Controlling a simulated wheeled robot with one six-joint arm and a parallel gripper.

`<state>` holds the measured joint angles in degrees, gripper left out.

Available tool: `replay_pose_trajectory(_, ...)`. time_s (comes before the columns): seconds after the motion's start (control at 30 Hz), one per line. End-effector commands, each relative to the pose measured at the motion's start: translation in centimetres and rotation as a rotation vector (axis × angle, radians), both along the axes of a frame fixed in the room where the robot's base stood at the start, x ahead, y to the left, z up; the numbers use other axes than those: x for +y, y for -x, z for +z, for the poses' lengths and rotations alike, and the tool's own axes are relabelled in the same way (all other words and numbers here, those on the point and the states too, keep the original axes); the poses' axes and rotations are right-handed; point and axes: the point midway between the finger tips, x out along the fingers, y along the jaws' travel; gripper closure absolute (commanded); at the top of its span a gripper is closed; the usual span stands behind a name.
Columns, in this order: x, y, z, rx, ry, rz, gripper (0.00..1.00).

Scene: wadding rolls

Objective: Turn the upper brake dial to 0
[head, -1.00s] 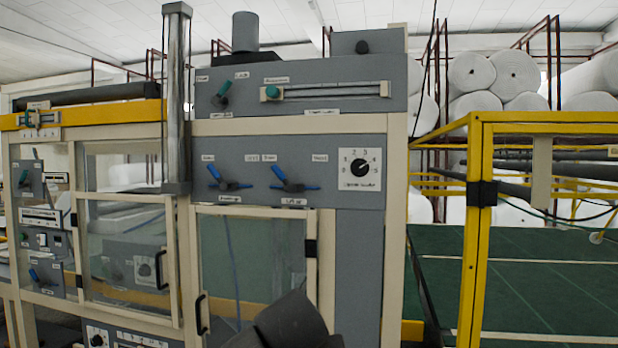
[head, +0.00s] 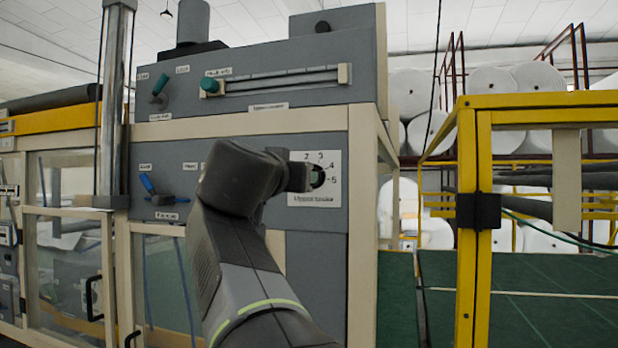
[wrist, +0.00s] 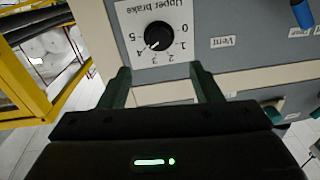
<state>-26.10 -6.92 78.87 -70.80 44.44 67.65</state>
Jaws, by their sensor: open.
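The upper brake dial (wrist: 158,36) is a round black knob on a white plate (wrist: 175,62) numbered 0 to 5, labelled "Upper brake" and upside down in the wrist view. Its white pointer aims at about 4. My gripper (wrist: 163,76) is open and empty. Its two fingertips are short of the dial in the picture, with the dial between their lines; I see no contact. In the head view my gripper (head: 302,176) is in front of the plate's left part and hides some numbers. Only the right part of the dial (head: 319,176) shows there.
A blue lever (head: 149,184) sits left of my arm on the grey panel. Above are a teal lever (head: 160,86) and a slider with a teal knob (head: 209,86). A yellow frame (head: 467,230) stands at right, with white rolls (head: 540,90) behind.

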Motion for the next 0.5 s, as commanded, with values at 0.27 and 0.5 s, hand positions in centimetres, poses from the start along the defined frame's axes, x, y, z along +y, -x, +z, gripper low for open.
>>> replay_pose_trajectory(0.27, -1.6, -5.5, 0.3, 0.005, 0.002, -0.006, 0.42)
replay_pose_trajectory(0.5, -2.7, -9.6, 0.2, 0.004, 0.0, -0.004, 0.42)
